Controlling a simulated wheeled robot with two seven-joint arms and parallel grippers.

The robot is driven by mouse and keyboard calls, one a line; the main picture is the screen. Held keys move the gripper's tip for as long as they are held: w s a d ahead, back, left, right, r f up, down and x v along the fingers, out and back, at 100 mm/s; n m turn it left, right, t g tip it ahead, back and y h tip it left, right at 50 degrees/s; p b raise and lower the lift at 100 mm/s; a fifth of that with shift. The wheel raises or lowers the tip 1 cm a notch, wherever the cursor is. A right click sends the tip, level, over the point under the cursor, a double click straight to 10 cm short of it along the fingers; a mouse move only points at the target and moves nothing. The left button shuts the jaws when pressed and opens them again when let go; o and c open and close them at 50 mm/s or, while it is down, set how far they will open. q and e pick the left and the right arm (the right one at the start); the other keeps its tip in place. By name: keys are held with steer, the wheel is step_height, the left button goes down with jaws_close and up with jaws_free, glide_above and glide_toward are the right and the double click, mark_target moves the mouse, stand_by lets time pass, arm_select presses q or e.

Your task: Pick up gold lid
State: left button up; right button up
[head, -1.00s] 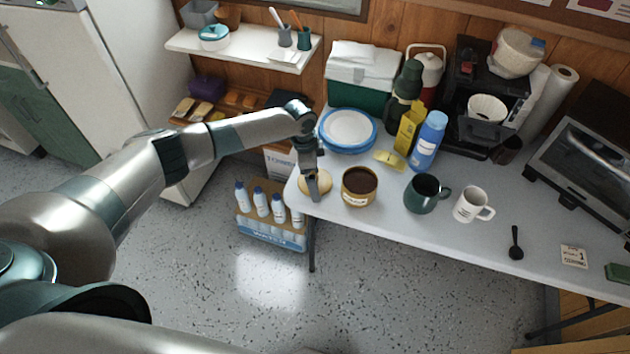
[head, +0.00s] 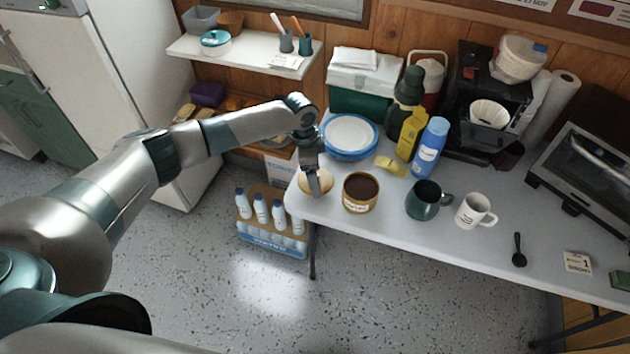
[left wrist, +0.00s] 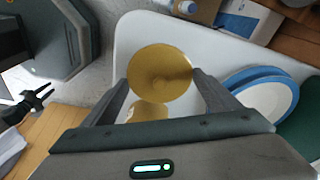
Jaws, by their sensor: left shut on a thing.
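The gold lid (left wrist: 160,72) is a round disc between the two fingers of my left gripper (left wrist: 161,76) in the left wrist view. The fingertips touch its opposite edges, so the gripper is shut on it. In the head view the lid (head: 327,182) is partly hidden by my left gripper (head: 316,192), at the table's left end. I cannot tell whether it touches the table. The open gold tin (head: 361,205) with dark contents stands just right of it. A dark two-pronged shape at the left of the wrist view looks like my right gripper (left wrist: 38,100), spread open.
Blue-rimmed plates (head: 350,153) lie behind the gripper. A dark green mug (head: 421,202), white mug (head: 473,211) and blue bottle (head: 428,150) stand to the right. A carton of bottles (head: 272,240) is on the floor by the table's left end. The table front is mostly clear.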

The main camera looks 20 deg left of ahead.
arm_select(q)
step_height(320, 180, up, 6)
steer(key=shift+r+b, duration=0.15)
steer(key=shift+b, duration=0.6)
steer(key=shift+s+d+r+n, duration=0.1)
steer(key=shift+r+n, duration=0.2)
steer(key=shift+r, duration=0.25)
steer(key=s+r+n+b, duration=0.1)
steer(key=s+r+n, duration=0.4)
steer(key=r, duration=0.3)
steer(key=s+a+r+n+t+y+b, duration=0.1)
steer(key=s+r+n, duration=0.4)
steer(key=r+n, duration=0.3)
steer(key=shift+s+r+y, duration=0.3)
steer(key=shift+s, duration=0.1)
steer(key=shift+a, duration=0.15)
